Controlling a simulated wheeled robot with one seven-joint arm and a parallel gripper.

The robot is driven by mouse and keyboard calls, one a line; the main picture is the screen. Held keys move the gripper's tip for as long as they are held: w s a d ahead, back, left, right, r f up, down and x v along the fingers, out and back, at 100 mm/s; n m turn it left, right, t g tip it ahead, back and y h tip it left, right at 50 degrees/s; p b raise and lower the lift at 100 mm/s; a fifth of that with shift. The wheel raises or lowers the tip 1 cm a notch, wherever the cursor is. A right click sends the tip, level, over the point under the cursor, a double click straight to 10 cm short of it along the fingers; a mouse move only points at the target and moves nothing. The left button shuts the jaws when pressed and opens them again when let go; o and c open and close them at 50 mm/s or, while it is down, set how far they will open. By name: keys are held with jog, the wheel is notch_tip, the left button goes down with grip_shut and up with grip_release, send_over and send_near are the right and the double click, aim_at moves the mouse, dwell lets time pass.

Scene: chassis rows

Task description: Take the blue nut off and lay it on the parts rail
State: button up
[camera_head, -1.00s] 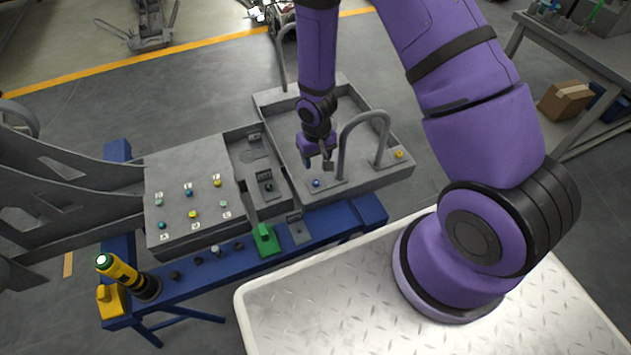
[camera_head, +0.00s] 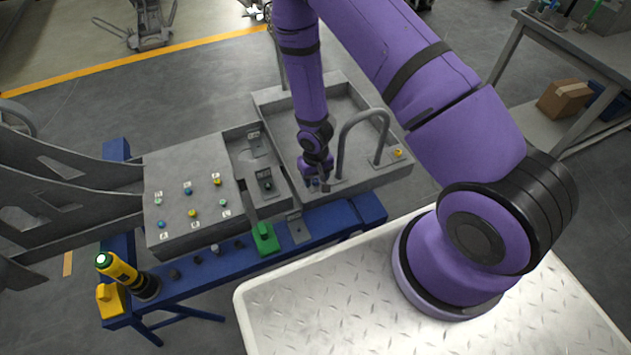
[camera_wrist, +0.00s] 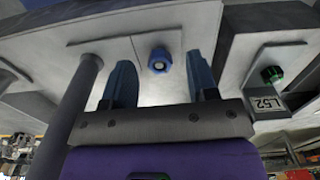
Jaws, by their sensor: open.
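The blue nut (camera_wrist: 159,60) sits on a light plate in the wrist view, between and beyond my two fingertips. My gripper (camera_wrist: 161,75) is open, one dark blue finger on each side of the nut with a gap to each. In the head view my gripper (camera_head: 317,184) is low over the right-hand tray and hides the nut. The long blue beam (camera_head: 205,277) along the front, which looks like the parts rail, carries several dark pegs.
A grey hoop handle (camera_head: 343,148) stands close right of my gripper. A green nut (camera_wrist: 271,74) sits by the L52 label. The left panel (camera_head: 172,170) bears several coloured nuts. A green block (camera_head: 264,239) and a yellow tool (camera_head: 122,272) stand on the beam.

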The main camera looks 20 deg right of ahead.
jog(key=shift+f, duration=0.35)
grip_shut()
jog(key=shift+r, duration=0.2)
